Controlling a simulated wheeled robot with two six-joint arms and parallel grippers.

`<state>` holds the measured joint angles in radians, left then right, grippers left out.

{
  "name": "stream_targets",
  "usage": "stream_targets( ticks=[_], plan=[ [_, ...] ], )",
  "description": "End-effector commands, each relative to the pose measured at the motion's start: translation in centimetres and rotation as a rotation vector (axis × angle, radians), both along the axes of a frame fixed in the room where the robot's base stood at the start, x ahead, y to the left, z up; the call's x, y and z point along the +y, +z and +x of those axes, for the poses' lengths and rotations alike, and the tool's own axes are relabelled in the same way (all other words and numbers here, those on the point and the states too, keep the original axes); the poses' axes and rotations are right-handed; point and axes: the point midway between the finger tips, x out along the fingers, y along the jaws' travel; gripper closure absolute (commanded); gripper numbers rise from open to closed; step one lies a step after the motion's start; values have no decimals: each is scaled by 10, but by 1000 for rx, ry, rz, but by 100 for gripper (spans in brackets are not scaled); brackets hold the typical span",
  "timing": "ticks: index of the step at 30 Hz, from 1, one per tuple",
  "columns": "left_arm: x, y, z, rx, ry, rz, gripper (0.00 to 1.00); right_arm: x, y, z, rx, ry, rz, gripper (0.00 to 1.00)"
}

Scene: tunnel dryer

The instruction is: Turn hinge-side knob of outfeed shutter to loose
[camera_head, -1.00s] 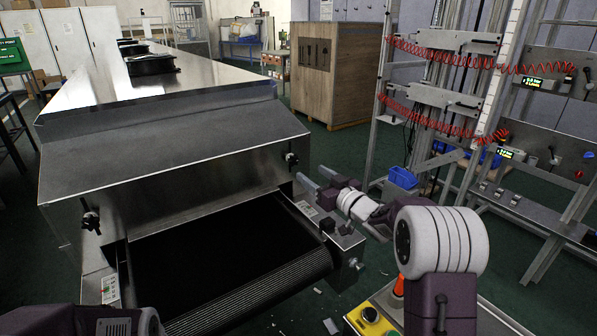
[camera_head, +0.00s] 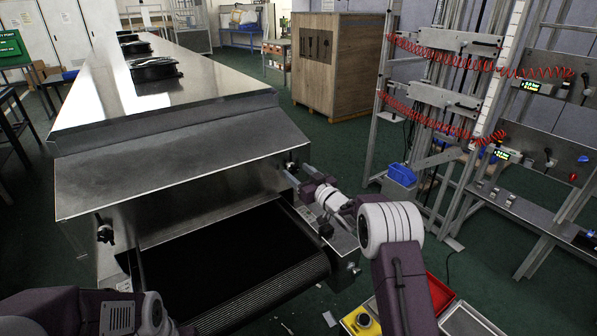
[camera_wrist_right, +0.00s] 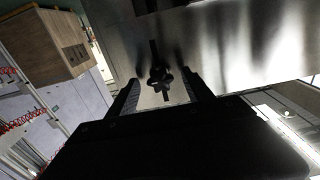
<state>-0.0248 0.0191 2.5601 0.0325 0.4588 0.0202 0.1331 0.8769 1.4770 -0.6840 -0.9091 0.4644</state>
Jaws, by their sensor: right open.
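The steel outfeed shutter (camera_head: 180,170) is the sloping hood over the black belt. A dark knob (camera_head: 291,166) sits at its right end; another dark knob (camera_head: 104,229) sits at its left end. I cannot tell which end is hinged. My right gripper (camera_head: 295,175) is open at the right-end knob. In the right wrist view, this black lobed knob (camera_wrist_right: 160,76) shows between the tips of the open right gripper (camera_wrist_right: 162,88), with gaps on both sides. My left arm shows at the lower left; its gripper is out of view.
The black conveyor belt (camera_head: 225,265) runs out below the shutter. A wooden cabinet (camera_head: 335,65) stands behind, and a metal frame with red coiled hoses (camera_head: 430,115) stands at the right. A yellow box (camera_head: 362,318) and a red tray (camera_head: 438,293) are low in front.

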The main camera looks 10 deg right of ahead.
Motion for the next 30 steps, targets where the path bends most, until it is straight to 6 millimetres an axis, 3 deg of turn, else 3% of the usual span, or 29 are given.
stream_targets(
  ticks=[2, 6, 8, 19, 30],
  plan=[
    [0, 0, 0, 0, 0, 0, 64, 0, 0, 0, 0, 0, 0, 46],
    [0, 0, 0, 0, 0, 0, 64, 0, 0, 0, 0, 0, 0, 85],
    [0, 0, 0, 0, 0, 0, 64, 0, 0, 0, 0, 0, 0, 100],
    [0, -9, 0, 0, 0, 0, 64, 0, -1, 0, -27, 0, -63, 100],
    [0, -38, 0, 0, 0, 0, 64, 0, -3, 0, -144, 0, -343, 100]
  ],
)
